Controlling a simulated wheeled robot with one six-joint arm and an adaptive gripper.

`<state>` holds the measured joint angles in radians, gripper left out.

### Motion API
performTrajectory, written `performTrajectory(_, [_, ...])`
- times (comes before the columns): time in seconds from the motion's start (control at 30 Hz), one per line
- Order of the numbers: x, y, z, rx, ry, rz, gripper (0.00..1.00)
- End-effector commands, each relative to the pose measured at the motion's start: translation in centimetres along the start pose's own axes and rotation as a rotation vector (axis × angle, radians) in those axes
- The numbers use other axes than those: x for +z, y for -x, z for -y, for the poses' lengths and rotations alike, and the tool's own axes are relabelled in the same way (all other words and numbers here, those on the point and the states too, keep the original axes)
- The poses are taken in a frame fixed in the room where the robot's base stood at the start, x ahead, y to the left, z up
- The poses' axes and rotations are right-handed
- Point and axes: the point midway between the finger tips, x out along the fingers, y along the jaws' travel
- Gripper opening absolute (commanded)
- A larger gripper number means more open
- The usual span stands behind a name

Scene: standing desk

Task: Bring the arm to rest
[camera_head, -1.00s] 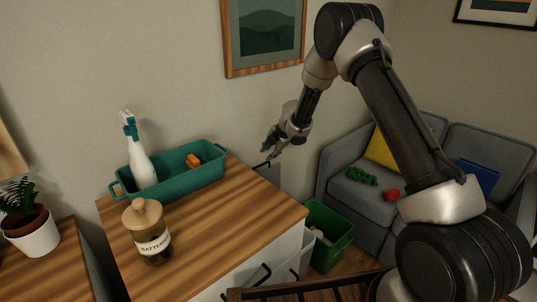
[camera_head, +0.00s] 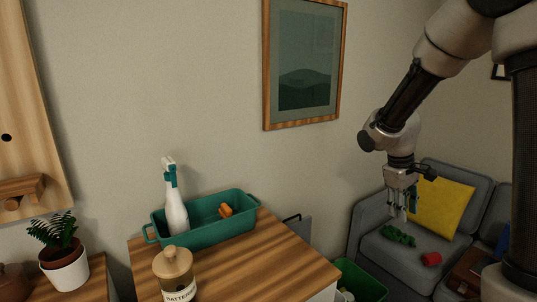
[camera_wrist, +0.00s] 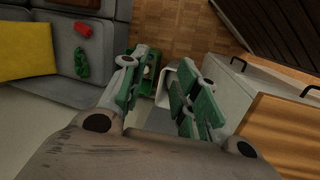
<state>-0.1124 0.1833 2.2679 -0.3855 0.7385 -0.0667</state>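My arm hangs at the right of the head view. My gripper (camera_head: 400,212) points down in free air, in front of the grey sofa (camera_head: 375,257) in the picture, clear of the dresser. In the wrist view my gripper (camera_wrist: 163,78) has its two green-padded fingers apart, with nothing held between them. The floor, part of a green bin and a pale object show beyond the fingers.
The wooden dresser top (camera_head: 255,275) holds a green tray (camera_head: 215,233) with a white spray bottle (camera_head: 175,207) and an orange item (camera_head: 225,210), plus a batteries jar (camera_head: 174,272). A green bin (camera_head: 362,278) stands beside it. A yellow cushion (camera_head: 440,207) is on the sofa.

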Motion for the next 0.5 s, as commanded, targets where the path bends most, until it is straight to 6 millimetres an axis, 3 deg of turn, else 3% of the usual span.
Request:
performTrajectory(0.03, [2.9, 2.0, 0.7, -0.026, -0.079, -0.005, 0.31])
performTrajectory(0.2, [11.1, 6.4, 4.2, -0.134, -0.297, -0.033, 0.31])
performTrajectory(0.33, [15.6, 8.8, 6.8, -0.199, -0.405, -0.109, 0.31])
performTrajectory(0.5, [18.7, 11.3, 8.1, -0.209, -0.477, -0.269, 0.31])
